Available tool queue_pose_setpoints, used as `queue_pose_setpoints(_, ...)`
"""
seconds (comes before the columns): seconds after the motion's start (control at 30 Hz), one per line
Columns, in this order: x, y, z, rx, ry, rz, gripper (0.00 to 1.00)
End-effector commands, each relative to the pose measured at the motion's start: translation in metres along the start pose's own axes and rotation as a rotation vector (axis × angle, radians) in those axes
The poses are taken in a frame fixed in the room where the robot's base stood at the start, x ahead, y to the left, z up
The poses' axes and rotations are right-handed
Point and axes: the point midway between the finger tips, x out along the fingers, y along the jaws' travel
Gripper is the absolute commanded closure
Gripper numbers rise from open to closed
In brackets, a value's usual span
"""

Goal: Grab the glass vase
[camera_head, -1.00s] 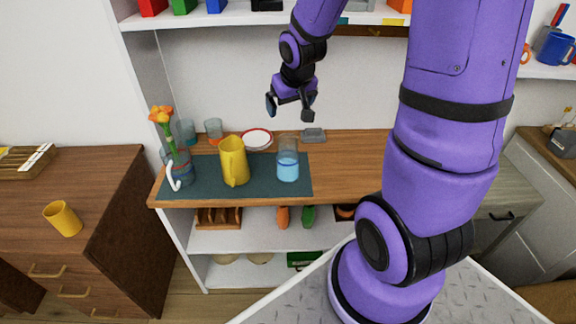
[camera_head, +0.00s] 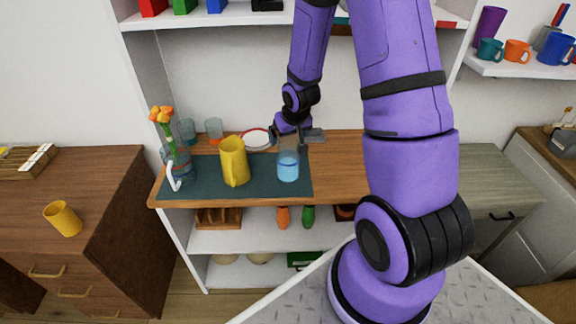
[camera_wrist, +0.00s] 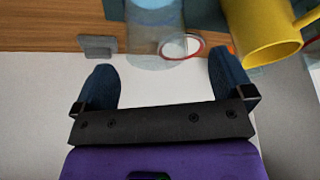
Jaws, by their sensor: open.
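A clear glass vessel with light blue liquid (camera_head: 288,166) stands upright on the dark mat at its right end. It also shows in the wrist view (camera_wrist: 155,38), at the top between my fingers. A second glass vessel, holding orange flowers (camera_head: 162,115), stands at the mat's left end; a white handle-like shape is in front of it. I cannot tell which one the task calls the vase. My gripper (camera_head: 291,137) is open and empty, just behind and above the blue-liquid glass in the head view. In the wrist view my gripper (camera_wrist: 165,80) has its fingers spread wide, apart from that glass.
A yellow pitcher (camera_head: 233,162) stands left of the blue-liquid glass. A red-rimmed plate (camera_head: 256,138), a small grey object (camera_head: 313,136) and two glasses (camera_head: 214,131) are behind. The wooden counter (camera_head: 345,170) is clear to the right. A white shelf (camera_head: 240,20) hangs above.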

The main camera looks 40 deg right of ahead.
Motion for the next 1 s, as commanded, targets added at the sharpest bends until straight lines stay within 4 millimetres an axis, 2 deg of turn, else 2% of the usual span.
queue_pose_setpoints(0.17,0.008,0.001,0.001,0.001,-0.002,0.001,0.01)
queue_pose_setpoints(0.53,0.049,0.003,0.002,0.0,-0.003,0.001,0.01)
queue_pose_setpoints(0.87,0.054,0.003,0.001,0.0,0.0,0.0,0.01)
queue_pose_setpoints(0.9,0.054,0.003,0.001,0.0,0.0,0.0,0.04)
queue_pose_setpoints(1.0,0.054,0.003,0.001,0.0,0.0,0.0,0.27)
